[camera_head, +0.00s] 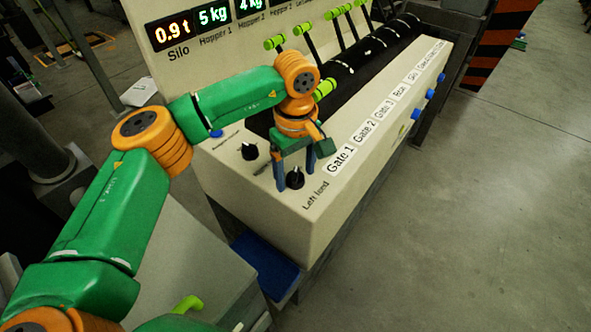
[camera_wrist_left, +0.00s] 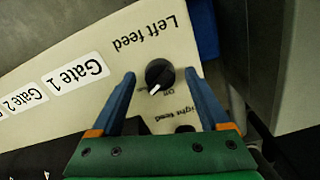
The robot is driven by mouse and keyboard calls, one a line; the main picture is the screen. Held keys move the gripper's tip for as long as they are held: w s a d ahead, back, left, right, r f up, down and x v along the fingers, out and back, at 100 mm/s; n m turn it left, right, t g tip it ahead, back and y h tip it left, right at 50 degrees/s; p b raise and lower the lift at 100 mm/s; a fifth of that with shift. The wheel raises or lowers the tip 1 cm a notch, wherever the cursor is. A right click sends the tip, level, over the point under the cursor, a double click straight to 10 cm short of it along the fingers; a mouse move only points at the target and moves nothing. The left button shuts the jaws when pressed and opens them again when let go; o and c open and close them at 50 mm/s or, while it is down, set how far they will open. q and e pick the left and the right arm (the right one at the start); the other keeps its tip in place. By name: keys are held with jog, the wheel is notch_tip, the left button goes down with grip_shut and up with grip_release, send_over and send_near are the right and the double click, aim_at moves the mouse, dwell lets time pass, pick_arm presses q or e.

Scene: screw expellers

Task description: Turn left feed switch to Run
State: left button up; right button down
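The left feed switch is a round black knob (camera_head: 295,179) with a white pointer mark, on the sloped cream panel above the "Left feed" label. It also shows in the left wrist view (camera_wrist_left: 159,73), its white mark pointing down-left, near a small "Off" label. My left gripper (camera_head: 296,176) is over this knob, with its two blue fingers apart, one to each side. In the left wrist view the open fingers (camera_wrist_left: 160,75) show gaps to the knob on both sides. Whether the tips touch the panel I cannot tell. My right gripper is not in view.
A second black knob (camera_head: 249,151), the right feed one, sits just up-left on the panel (camera_head: 265,205). Levers with lime handles (camera_head: 275,42) rise from a dark slot behind my wrist. Open floor lies to the right.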

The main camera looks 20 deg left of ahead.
aim_at(295, 174)
pick_arm(q)
jog(key=shift+r, duration=0.1)
notch_tip(295, 174, up, 7)
jog(key=shift+f, duration=0.1)
